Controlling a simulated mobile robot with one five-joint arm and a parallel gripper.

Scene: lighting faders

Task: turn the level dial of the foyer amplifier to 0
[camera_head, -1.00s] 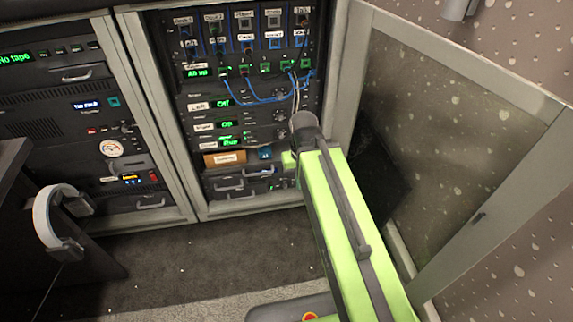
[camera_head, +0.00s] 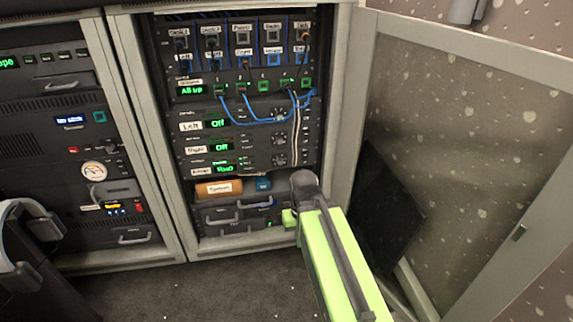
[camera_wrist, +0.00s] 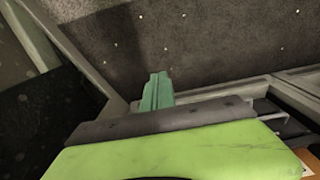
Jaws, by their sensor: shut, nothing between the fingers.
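Three stacked amplifiers stand in the open rack in the head view, each with a white label, a green display and a round dial at its right. The lowest, its label too blurred to read surely, seems to be the foyer amplifier (camera_head: 240,170); its level dial (camera_head: 278,159) is small and its setting cannot be read. My gripper (camera_wrist: 157,92) shows in the wrist view as teal fingers, shut and empty, over dark floor. In the head view my arm reaches up from the lower right and ends below the amplifiers, apart from the dial; the fingers are mostly hidden there.
Blue patch cables (camera_head: 262,122) hang in front of the upper amplifiers. An orange box (camera_head: 219,188) and a drawer unit (camera_head: 238,215) sit below. The rack's open door (camera_head: 450,130) stands at the right. Dark floor (camera_head: 210,285) in front is clear.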

